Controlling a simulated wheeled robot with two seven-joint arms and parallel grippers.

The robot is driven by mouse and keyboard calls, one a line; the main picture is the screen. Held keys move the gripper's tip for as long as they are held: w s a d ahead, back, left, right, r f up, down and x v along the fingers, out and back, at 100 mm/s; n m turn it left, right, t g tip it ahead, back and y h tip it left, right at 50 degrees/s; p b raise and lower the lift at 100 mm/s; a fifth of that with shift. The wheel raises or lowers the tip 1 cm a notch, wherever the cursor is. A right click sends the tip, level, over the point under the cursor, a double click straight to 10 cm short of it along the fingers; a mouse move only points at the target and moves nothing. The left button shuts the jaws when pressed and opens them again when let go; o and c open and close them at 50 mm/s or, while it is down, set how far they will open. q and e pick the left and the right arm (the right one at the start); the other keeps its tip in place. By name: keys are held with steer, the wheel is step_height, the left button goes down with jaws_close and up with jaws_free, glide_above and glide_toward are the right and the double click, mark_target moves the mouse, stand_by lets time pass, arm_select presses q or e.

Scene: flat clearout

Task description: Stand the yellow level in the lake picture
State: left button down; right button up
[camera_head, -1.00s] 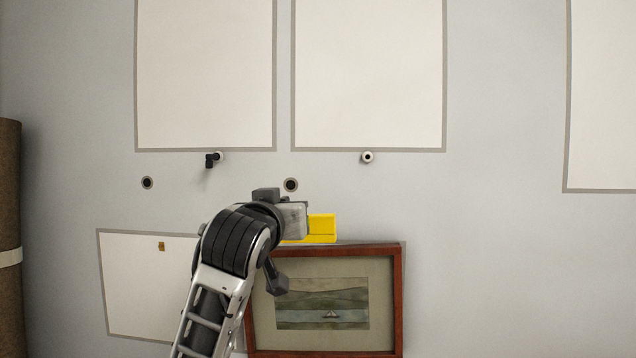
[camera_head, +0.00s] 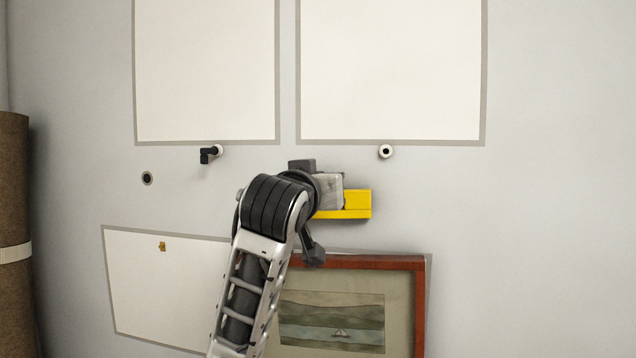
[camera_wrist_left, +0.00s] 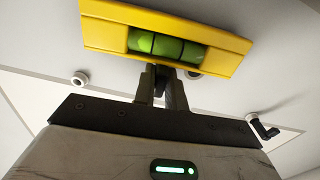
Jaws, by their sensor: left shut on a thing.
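My left gripper (camera_wrist_left: 160,82) is shut on the yellow level (camera_wrist_left: 110,22), holding it near its middle by the green vial in the left wrist view. In the head view the level (camera_head: 357,205) is held roughly horizontal, a little above the top edge of the lake picture (camera_head: 420,300), with a visible gap between them. The gripper body (camera_head: 328,190) hides the level's left part. The lake picture has a red-brown wooden frame and a boat on water. My left arm hides its left side, and its bottom is cut off. My right gripper is not in view.
An unframed white panel (camera_head: 135,290) with a small brass clip stands left of the picture. A black hook (camera_head: 208,154) and a white round peg (camera_head: 386,151) stick out of the wall above. A brown roll (camera_head: 15,230) stands at far left. The wall to the right is bare.

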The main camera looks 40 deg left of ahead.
mark_target(319, 213)
arm_select(q)
step_height(319, 213, down, 2)
steer(key=shift+f+b, duration=0.1)
steer(key=shift+b, duration=0.6)
step_height(319, 213, down, 3)
steer(key=shift+w+d+r+b, duration=0.1)
steer(key=shift+r+b, duration=0.05)
steer(key=shift+b, duration=0.7)
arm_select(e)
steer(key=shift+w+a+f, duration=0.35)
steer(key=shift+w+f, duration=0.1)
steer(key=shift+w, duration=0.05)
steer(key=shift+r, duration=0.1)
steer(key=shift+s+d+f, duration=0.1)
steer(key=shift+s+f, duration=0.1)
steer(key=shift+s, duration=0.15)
arm_select(q)
steer(key=shift+p, duration=0.4)
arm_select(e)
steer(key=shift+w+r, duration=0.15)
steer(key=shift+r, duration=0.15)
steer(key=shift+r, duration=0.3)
arm_select(q)
steer(key=shift+f+b, duration=0.6)
steer(key=shift+f, duration=0.5)
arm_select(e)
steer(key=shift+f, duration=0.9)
